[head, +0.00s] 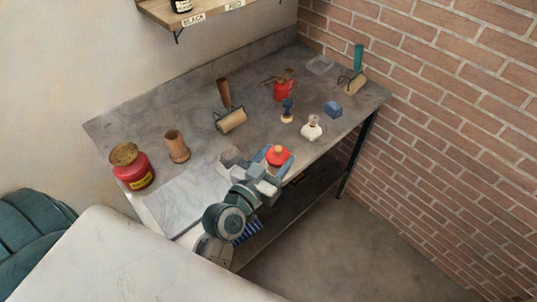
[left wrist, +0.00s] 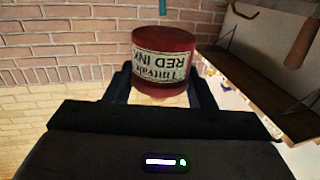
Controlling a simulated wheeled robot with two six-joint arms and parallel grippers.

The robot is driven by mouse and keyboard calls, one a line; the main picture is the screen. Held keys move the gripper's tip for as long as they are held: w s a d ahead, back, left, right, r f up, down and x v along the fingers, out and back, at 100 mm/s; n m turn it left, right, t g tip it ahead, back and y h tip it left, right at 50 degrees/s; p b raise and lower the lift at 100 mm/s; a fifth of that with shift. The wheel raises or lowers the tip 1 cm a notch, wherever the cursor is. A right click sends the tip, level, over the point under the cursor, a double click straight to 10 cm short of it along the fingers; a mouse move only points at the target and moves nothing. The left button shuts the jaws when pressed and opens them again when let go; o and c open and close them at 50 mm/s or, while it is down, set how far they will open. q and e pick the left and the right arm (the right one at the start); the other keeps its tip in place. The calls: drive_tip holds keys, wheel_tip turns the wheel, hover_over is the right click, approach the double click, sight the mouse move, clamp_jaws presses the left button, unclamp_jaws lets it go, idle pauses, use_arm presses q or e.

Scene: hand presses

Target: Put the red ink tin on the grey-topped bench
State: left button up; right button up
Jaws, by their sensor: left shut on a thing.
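The red ink tin (head: 278,154) is held in my left gripper (head: 268,166), at the front edge of the grey-topped bench (head: 200,195) in the head view. In the left wrist view the tin (left wrist: 165,60) sits between the two dark fingers of my left gripper (left wrist: 163,88), its "RED INK" label upside down in the picture. The gripper is shut on it. I cannot tell how far the tin is above the bench top. My right gripper is not in view.
A red tin with a yellow label (head: 133,168), wooden cup (head: 177,147), roller (head: 231,119), red oil can (head: 284,88), stamp (head: 287,110), white bottle (head: 311,128) and blue block (head: 333,109) stand on the bench. A shelf (head: 215,10) labelled BLACK and RED hangs above.

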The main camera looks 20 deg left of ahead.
use_arm(q)
drive_tip(key=w+d+r+m+g+h, duration=0.3)
drive_tip(key=w+d+m+g+h, duration=0.15)
drive_tip(key=d+h, duration=0.3)
drive_tip(key=w+d+r+m+g+h, duration=0.2)
drive_tip(key=w+d+m+g+h, duration=0.3)
drive_tip(key=d, duration=0.3)
drive_tip(key=s+a+f+n+t+y, duration=0.3)
drive_tip(key=a+f+t+y, duration=0.1)
drive_tip(key=a+f+t, duration=0.3)
drive_tip(key=s+a+n+t+y, duration=0.1)
drive_tip(key=s+a+n+y, duration=0.1)
drive_tip(key=a+y, duration=0.1)
drive_tip(key=s+a+n+y, duration=0.2)
drive_tip(key=a+n+y, duration=0.1)
drive_tip(key=a+y, duration=0.1)
drive_tip(key=s+a+n+t+y, duration=0.1)
drive_tip(key=s+a+n+y, duration=0.2)
drive_tip(key=shift+a+r+t+y, duration=0.15)
drive_tip(key=shift+r+t+y, duration=0.2)
drive_tip(key=shift+s+a+r+y, duration=0.3)
drive_tip(key=shift+s+a, duration=0.05)
drive_tip(key=shift+s, duration=0.05)
